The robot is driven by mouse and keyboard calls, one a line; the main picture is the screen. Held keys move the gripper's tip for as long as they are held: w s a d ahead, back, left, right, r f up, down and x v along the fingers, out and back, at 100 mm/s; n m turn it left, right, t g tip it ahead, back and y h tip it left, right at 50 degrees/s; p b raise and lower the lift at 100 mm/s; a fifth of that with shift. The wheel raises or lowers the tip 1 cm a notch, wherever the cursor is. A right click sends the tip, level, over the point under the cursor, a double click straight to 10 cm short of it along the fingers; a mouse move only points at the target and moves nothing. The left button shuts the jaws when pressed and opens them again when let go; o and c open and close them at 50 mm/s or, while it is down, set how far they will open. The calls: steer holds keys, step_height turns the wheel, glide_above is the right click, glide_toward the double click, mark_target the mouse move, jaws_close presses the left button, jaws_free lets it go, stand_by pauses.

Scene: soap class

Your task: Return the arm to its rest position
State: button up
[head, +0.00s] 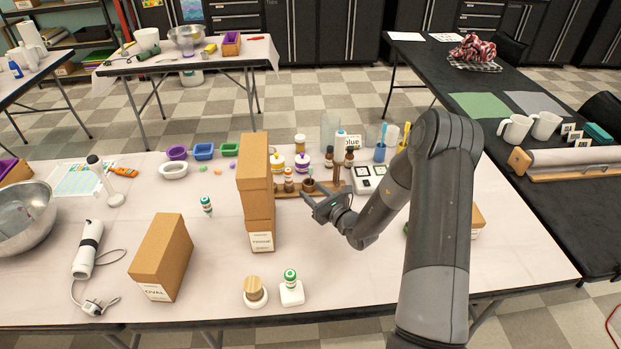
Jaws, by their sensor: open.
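My arm rises at the right of the head view and bends down to the left over the white table (345,285). My gripper (312,200) is open, with nothing seen between its fingers. It is just right of the two stacked brown cardboard boxes (256,185), near the wooden tray of bottles. Whether it touches anything there I cannot tell.
A second box (163,255) stands to the left, with an immersion blender (87,250) and steel bowl (24,215) beyond. Two small items, a wooden-topped one (254,293) and a green-capped bottle (291,283), stand in front.

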steer(key=shift+r, duration=0.1)
steer(key=s+a+r+n+g+y, duration=0.2)
steer(key=s+a+r+n+g, duration=0.2)
steer(key=s+r+n+g, duration=0.35)
steer(key=s+a+r+n+g+y, duration=0.1)
steer(key=s+a+r+n+g, duration=0.3)
steer(key=s+r+n, duration=0.5)
steer(key=s+d+r+n+h, duration=0.3)
steer(key=s+d+n+h, duration=0.1)
steer(key=s, duration=0.3)
steer(key=s+d+r+n+t+h, duration=0.1)
steer(key=s+d+r+n+h, duration=0.3)
steer(key=s+d, duration=0.2)
steer(key=s+d+r+n+t+h, duration=0.1)
steer(key=s+d+r+n+h, duration=0.3)
steer(key=s, duration=0.5)
steer(key=shift+d+r+n+h, duration=0.25)
steer(key=shift+d+n+h, duration=0.1)
steer(key=shift+d+h, duration=0.15)
